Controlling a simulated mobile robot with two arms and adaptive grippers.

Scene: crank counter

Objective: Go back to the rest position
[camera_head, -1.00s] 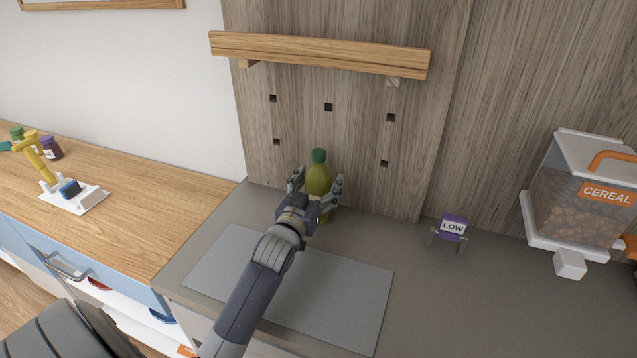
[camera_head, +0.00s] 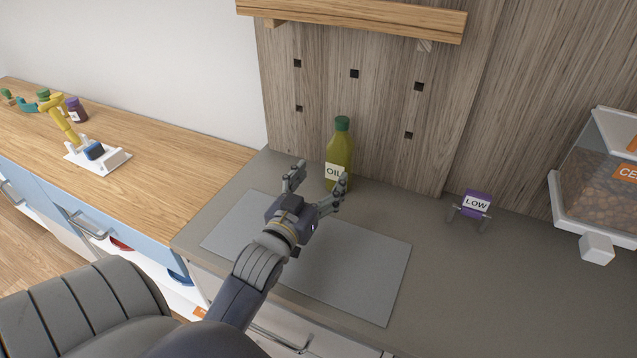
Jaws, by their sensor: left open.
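My left gripper (camera_head: 318,186) is open in the head view, its fingers spread above the grey counter (camera_head: 450,280). A green oil bottle (camera_head: 340,155) with a dark green cap and a white OIL label stands upright by the wooden back panel (camera_head: 380,110). It is just beyond the fingers, and nothing is between them. The right fingertip overlaps the bottle's lower edge in the picture; I cannot tell whether they touch. My right gripper is not in view.
A flat grey mat (camera_head: 360,265) lies under my left arm. A purple LOW sign (camera_head: 476,204) and a cereal dispenser (camera_head: 600,180) stand to the right. A wooden shelf (camera_head: 360,18) is above. A wooden counter (camera_head: 160,150) with a white-based yellow device (camera_head: 95,155) is at left.

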